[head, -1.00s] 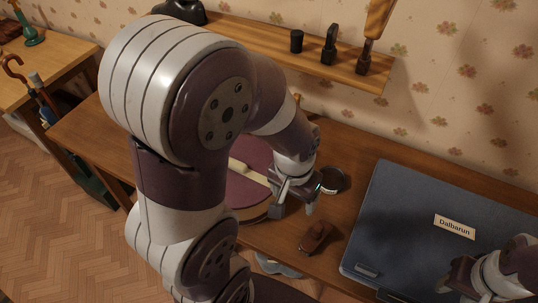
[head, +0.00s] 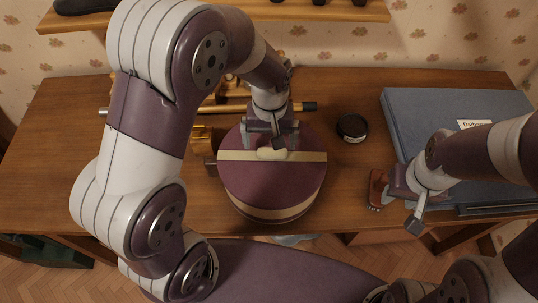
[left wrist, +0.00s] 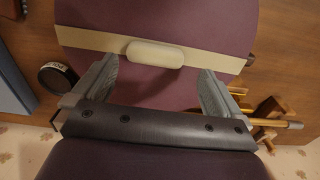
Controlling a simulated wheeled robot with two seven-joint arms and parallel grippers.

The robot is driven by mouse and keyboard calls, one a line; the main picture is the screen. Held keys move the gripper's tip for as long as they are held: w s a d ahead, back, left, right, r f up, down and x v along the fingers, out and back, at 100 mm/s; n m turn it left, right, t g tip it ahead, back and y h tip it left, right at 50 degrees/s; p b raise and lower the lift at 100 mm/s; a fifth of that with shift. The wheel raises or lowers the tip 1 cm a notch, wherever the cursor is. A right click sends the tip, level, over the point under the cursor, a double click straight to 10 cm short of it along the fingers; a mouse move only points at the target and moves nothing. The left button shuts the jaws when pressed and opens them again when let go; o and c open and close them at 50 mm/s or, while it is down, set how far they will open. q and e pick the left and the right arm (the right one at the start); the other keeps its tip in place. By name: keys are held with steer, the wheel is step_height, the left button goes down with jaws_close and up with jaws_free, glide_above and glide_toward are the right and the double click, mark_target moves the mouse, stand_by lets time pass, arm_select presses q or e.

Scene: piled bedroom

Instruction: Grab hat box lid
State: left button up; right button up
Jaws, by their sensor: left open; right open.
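The hat box lid (head: 262,185) is a round maroon disc with a cream band across it and a cream handle (head: 272,154) at its middle. It sits on the round hat box (head: 275,213) on the wooden table. In the left wrist view the lid (left wrist: 170,90) lies below my gripper, with the handle (left wrist: 155,53) just ahead of the fingertips. My left gripper (head: 272,139) is open over the lid's far half, near the handle; contact cannot be told. My right gripper (head: 395,207) is open and empty at the table's right front, near the blue case.
A blue case (head: 440,110) lies on the table at right. A small dark round tin (head: 352,127) stands right of the hat box. A reddish-brown object (head: 377,188) is beside my right gripper. Rods and a golden item (head: 202,140) lie behind and left. Table left is clear.

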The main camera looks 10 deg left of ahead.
mark_target(272, 150)
arm_select(q)
steer(key=f, duration=0.1)
steer(key=d+f, duration=0.1)
steer(key=f, duration=0.1)
steer(key=shift+s, duration=0.1)
steer(key=shift+f, duration=0.4)
steer(key=shift+a, duration=0.25)
steer(key=c, duration=1)
steer(key=shift+c, duration=0.2)
